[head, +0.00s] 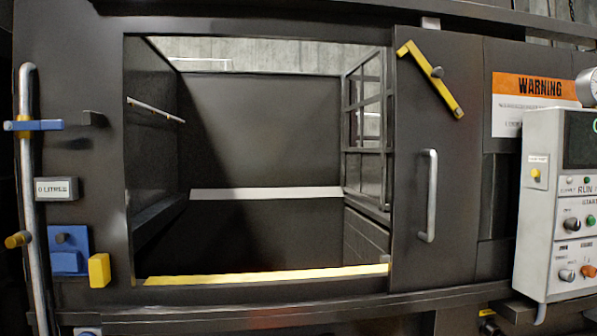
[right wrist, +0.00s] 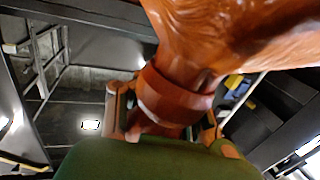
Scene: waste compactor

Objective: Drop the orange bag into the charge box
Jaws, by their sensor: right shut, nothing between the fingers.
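The orange bag (right wrist: 240,40) fills the upper right of the right wrist view, glossy, with a gathered, banded neck (right wrist: 175,95). My right gripper (right wrist: 166,122) is shut; its finger parts show on either side of the neck, which hides the tips. Whether they touch the bag I cannot tell. The bag and both grippers are out of the head view. In the head view the charge box (head: 265,125) shows through a wide rectangular opening, with dark walls and floor; no bag shows inside it.
A yellow-edged sill (head: 265,275) runs along the opening's bottom. A door panel with a handle (head: 429,195) and yellow latch (head: 430,78) stands to its right. A control box (head: 560,200) juts out far right. A vertical pipe (head: 30,190) is at left.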

